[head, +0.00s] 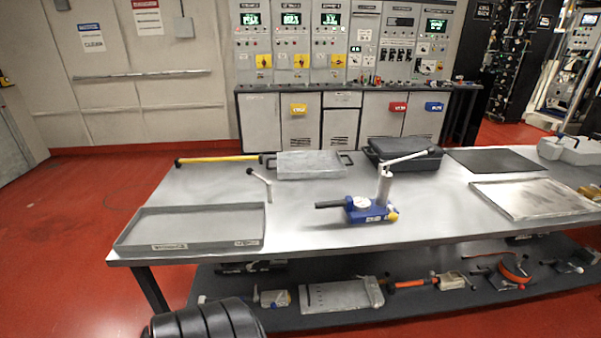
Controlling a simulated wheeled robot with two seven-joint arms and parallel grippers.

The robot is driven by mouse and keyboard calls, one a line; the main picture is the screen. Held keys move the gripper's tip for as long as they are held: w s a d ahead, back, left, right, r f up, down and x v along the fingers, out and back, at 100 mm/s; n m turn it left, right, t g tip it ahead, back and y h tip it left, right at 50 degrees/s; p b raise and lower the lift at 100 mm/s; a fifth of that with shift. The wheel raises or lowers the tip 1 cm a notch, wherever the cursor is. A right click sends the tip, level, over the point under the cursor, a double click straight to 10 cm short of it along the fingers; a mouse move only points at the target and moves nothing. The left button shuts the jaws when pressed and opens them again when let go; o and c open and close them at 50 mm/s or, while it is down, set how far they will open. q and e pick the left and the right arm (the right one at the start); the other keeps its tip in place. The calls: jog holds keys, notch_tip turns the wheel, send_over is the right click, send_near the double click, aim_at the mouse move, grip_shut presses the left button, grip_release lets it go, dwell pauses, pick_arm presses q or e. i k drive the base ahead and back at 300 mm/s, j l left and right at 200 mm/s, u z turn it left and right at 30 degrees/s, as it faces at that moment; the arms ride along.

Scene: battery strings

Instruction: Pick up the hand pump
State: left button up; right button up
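The hand pump (371,211) stands upright on the metal table, a little right of its middle. It has a blue base, a round white gauge, a pale upright cylinder and a black-tipped lever angled up to the right. A dark grip sticks out from its left side. Neither of my grippers is in view, and nothing touches the pump.
The metal table (310,233) has clear surface around the pump. A shallow grey tray (128,229) lies at left, with a small lever-like rod (262,180) behind it. A metal tray (534,212) lies at right and a black case (404,160) behind. Tools fill the lower shelf.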

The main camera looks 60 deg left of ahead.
aim_at(359, 209)
jog(key=u, duration=1.35)
jog(key=i+l+u, duration=0.1)
jog(key=l, duration=0.25)
jog(key=i+l, duration=0.25)
jog(key=i+l+u, duration=0.15)
jog(key=l, duration=0.25)
